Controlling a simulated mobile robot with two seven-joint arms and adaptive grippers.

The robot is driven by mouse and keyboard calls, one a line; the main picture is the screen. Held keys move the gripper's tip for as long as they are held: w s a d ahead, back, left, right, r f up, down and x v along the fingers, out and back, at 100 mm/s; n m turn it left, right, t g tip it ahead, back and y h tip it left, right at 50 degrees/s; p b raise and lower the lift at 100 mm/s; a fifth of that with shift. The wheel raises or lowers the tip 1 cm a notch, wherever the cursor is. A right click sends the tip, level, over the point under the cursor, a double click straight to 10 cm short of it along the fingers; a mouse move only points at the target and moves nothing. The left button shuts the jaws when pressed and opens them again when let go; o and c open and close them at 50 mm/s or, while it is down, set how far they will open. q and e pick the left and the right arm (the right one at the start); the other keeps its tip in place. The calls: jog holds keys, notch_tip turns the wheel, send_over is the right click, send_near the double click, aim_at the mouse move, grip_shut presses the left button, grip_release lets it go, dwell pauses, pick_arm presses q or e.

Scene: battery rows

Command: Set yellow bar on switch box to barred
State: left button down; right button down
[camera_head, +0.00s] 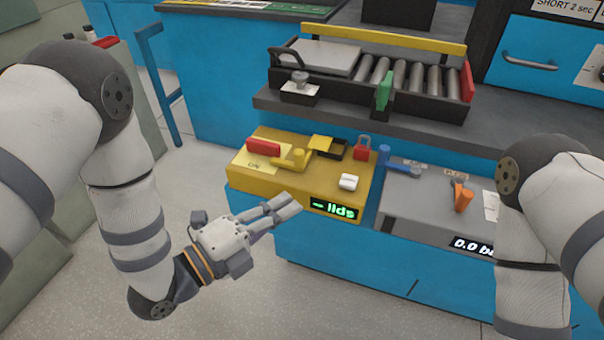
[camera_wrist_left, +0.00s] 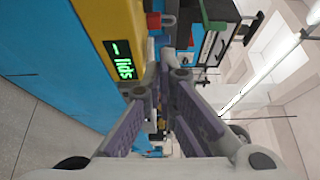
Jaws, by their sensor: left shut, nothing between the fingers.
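The yellow switch box (camera_head: 240,182) sits on a blue cabinet in the middle of the head view. On top, a red handle (camera_head: 263,147) lies along a pale label reading ON. A yellow bar piece (camera_head: 291,161) stands just right of the handle; its exact setting is hard to tell. My left gripper (camera_head: 292,206) is shut and empty, apart from the box, in front of its near side and below its top. The wrist view shows its fingers (camera_wrist_left: 160,105) beside the box's yellow front (camera_wrist_left: 104,18). My right gripper is out of view.
On the box are a black open case with a yellow lid (camera_head: 320,142), a red padlock (camera_head: 361,147) and a white block (camera_head: 348,182). A grey panel (camera_head: 404,212) stands right; a roller conveyor (camera_head: 400,75) stands behind.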

aim_at(292, 180)
pick_arm(q)
jog(key=x, duration=0.9)
jog(key=shift+w+d+f+b, duration=0.15)
jog(key=shift+d+f+b, duration=0.1)
jog(key=shift+b, duration=0.15)
jog(key=w+a, duration=0.1)
jog(key=a, duration=0.2)
jog(key=shift+w+r, duration=0.15)
jog(key=shift+w, duration=0.25)
jog(key=shift+w+a, duration=0.1)
jog(key=shift+a, duration=0.1)
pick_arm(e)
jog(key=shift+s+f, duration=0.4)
pick_arm(q)
jog(key=shift+w+a, duration=0.25)
jog(key=shift+a, duration=0.5)
jog(key=shift+w+a, duration=0.25)
jog(key=shift+a, duration=0.5)
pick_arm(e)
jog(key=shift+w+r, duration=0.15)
pick_arm(q)
jog(key=shift+d, duration=0.1)
